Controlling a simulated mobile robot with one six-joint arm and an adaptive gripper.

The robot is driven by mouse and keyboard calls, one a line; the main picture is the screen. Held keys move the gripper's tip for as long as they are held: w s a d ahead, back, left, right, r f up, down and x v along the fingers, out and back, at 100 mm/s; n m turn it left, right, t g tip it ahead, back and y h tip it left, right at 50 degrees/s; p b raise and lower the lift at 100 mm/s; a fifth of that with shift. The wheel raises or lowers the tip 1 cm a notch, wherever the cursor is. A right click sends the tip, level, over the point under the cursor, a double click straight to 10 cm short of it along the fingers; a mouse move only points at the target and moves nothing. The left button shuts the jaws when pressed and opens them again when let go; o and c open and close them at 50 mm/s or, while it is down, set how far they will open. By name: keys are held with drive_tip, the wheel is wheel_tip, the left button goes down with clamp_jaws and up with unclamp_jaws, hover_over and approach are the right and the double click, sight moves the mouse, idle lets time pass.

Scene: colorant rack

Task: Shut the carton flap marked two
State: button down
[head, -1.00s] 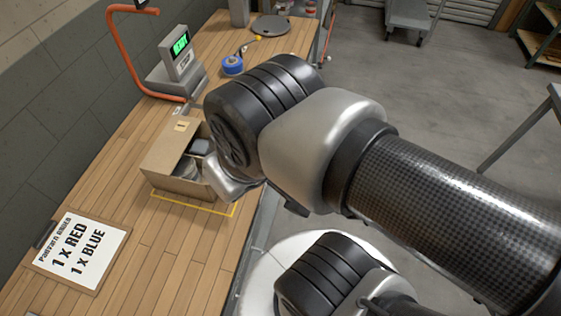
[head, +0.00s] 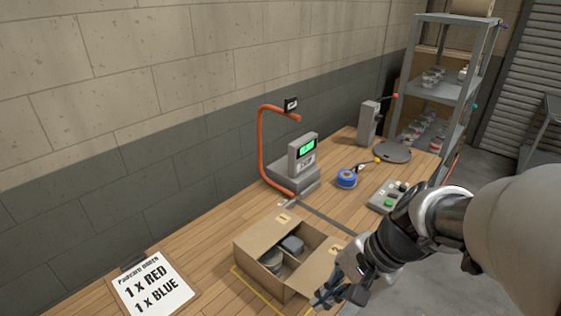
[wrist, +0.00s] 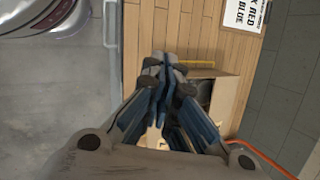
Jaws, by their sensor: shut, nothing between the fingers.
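The open-topped cardboard carton (head: 252,262) stands on the wooden bench in the head view, with grey rounded items (head: 292,244) inside. The flap marked two (head: 318,266) is at its right side, folded outward, with its small label near the far end. A flap marked one (head: 283,217) shows at the far side. My gripper (head: 322,298) is shut and empty, just right of the carton's near right corner, close to the flap; I cannot tell whether they touch. In the wrist view my shut fingers (wrist: 164,70) hide part of the carton (wrist: 226,100).
A scale with a green display (head: 303,160) and an orange curved arm (head: 262,140) stand behind the carton. Blue tape (head: 346,178) and a button box (head: 388,196) lie to the right. An order sheet (head: 152,290) lies at left. Yellow tape marks the bench around the carton.

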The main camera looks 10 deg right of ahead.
sight(324, 265)
drive_tip(key=w+d+f+m+t+y+b, duration=0.3)
drive_tip(key=d+f+m+t, duration=0.4)
drive_tip(key=d+f+m, duration=0.9)
drive_tip(key=w+a+f+h+b, duration=0.1)
drive_tip(key=w+a+f+b, duration=0.3)
drive_tip(key=w, duration=0.4)
drive_tip(key=shift+w+a+r+m+p, duration=0.1)
drive_tip(key=shift+a+r+m+p, duration=0.15)
drive_tip(key=shift+r, duration=0.65)
drive_tip(key=shift+r+m+p, duration=0.15)
drive_tip(key=shift+r+p, duration=0.15)
drive_tip(key=shift+r, duration=0.6)
drive_tip(key=shift+r, duration=0.1)
